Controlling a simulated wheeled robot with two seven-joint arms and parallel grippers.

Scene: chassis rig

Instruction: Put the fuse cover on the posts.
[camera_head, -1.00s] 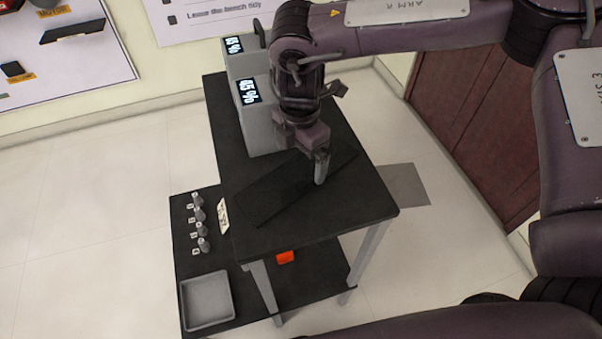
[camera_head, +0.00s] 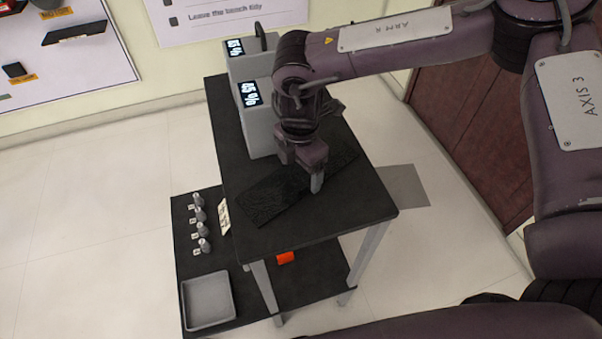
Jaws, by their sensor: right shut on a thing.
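A flat black rectangular panel, which I take to be the fuse cover (camera_head: 268,199), lies slantwise at the top of the dark table, its far right end partly behind my right gripper. My right gripper (camera_head: 316,184) points down and is shut on the panel near its front long edge; the exact contact is hard to see. Whether the panel is clear of the tabletop I cannot tell. Several short grey posts (camera_head: 203,245) stand in a row on the lower shelf at the left, with small white labels beside them. My left gripper is not in view.
Grey boxes with lit displays (camera_head: 258,125) stand at the table's back. A white label card (camera_head: 224,217) stands beside the table's left edge.

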